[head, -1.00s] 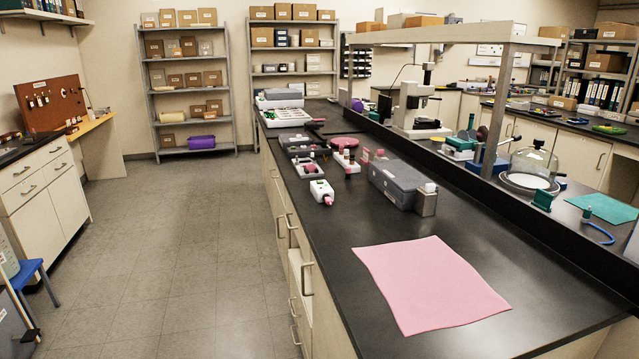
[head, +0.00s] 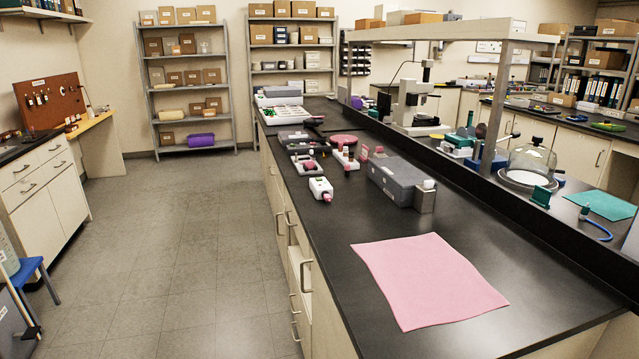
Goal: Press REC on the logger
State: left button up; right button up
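The logger is not labelled legibly. A small white handheld device (head: 320,188) with a pink end lies on the black bench, left of a grey box; it may be the logger, but I cannot tell. No REC button can be made out at this size. Neither of my grippers shows in the head view.
The black bench (head: 440,227) runs away from me, with a pink mat (head: 428,280) at its near end. A grey box (head: 394,180), small trays and a microscope (head: 415,100) stand farther along. An overhead shelf (head: 460,32) spans the bench.

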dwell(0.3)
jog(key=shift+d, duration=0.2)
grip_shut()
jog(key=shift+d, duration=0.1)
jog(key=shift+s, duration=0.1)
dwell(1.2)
